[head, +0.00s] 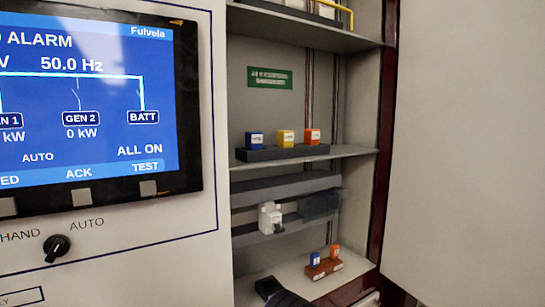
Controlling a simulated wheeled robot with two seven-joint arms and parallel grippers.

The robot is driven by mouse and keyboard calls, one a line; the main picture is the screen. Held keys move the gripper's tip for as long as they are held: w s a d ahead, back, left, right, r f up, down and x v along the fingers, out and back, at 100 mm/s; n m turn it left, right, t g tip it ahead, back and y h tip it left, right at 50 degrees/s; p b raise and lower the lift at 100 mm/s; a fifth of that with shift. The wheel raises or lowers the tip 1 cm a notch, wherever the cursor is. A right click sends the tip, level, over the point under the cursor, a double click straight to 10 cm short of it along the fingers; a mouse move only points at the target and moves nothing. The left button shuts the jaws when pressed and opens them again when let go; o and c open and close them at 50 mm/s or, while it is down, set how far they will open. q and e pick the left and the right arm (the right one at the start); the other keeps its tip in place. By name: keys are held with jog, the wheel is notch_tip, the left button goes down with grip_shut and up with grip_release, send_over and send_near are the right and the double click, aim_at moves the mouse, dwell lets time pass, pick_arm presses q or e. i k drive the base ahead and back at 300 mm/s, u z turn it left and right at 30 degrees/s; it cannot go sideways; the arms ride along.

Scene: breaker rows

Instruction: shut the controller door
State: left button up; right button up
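A white panel (150,255) with a blue controller screen (85,95) and a HAND/AUTO knob (57,248) fills the left side. Its right edge borders an open cabinet (305,110), whose shelves are exposed. A large plain pale panel (465,140) fills the right side beyond the cabinet's dark red edge, and looks like a door standing open. No label shows which panel is the controller door. I see no handle on either panel, and their hinges are not clear. Neither of my grippers can be made out.
A shelf holds blue, yellow and orange blocks (285,138) on a dark base. Below, a white breaker (270,218) sits on a rail. Blue and orange blocks on a brown base (323,267) and a dark object (280,293), cut off by the frame, are at the bottom.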

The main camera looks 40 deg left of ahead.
aim_at(465, 220)
jog(key=z, duration=1.3)
jog(key=i, duration=0.55)
jog(key=u, duration=3.2)
